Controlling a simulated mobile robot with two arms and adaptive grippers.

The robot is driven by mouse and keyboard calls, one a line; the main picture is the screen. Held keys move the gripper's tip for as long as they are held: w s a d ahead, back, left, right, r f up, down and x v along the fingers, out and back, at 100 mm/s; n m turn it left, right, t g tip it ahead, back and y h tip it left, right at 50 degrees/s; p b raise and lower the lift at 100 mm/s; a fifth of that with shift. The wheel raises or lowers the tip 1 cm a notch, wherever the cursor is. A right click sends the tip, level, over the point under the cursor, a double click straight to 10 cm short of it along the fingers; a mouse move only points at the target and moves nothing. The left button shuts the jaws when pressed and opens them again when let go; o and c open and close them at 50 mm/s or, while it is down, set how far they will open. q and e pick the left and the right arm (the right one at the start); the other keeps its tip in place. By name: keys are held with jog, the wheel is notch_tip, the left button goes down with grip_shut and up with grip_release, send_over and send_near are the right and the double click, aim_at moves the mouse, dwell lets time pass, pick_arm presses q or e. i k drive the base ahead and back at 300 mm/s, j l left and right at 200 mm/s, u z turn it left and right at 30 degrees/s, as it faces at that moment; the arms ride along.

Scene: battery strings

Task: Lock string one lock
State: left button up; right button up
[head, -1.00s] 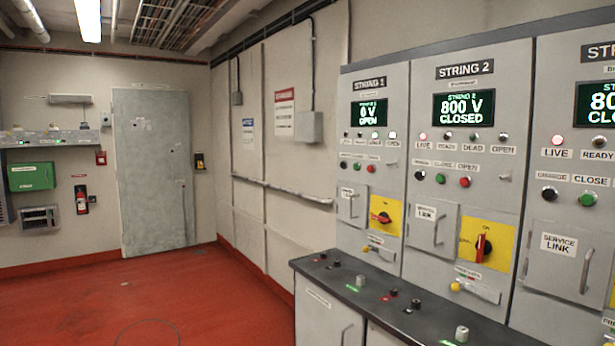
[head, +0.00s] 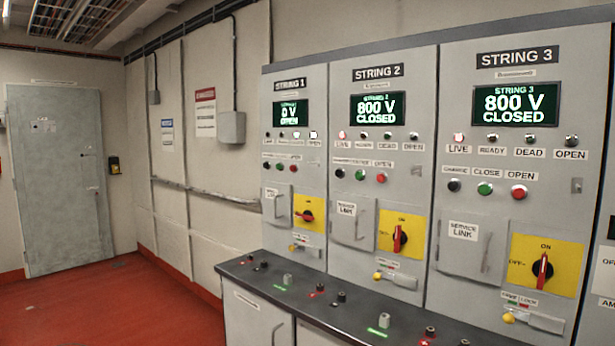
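The String 1 panel (head: 299,170) stands at the left of the grey cabinet row in the head view. Its screen (head: 291,114) reads 0 V OPEN. Its red rotary handle (head: 305,215) on a yellow plate lies roughly sideways, unlike the upright handles of Strings 2 and 3. The String 1 lock (head: 308,250) is a small silver piece with a yellow knob at its left, below the yellow plate. It is too small to tell whether it is locked. Neither of my grippers shows in the head view.
A dark counter (head: 340,312) juts out below the panels, with several small grey and black pieces and green and red marks. The String 2 (head: 380,170) and String 3 (head: 500,200) panels read 800 V CLOSED. Red floor (head: 120,310) is clear at left, before a grey door (head: 62,180).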

aim_at(291, 248)
jog(key=i+j, duration=0.2)
jog(key=i, duration=0.35)
jog(key=i+j+z, duration=0.15)
jog(key=i, duration=0.35)
jog(key=i+j, duration=0.4)
jog(key=i, duration=0.15)
jog(key=i+j+z, duration=0.1)
jog(key=i+j, duration=0.15)
jog(key=i, duration=0.25)
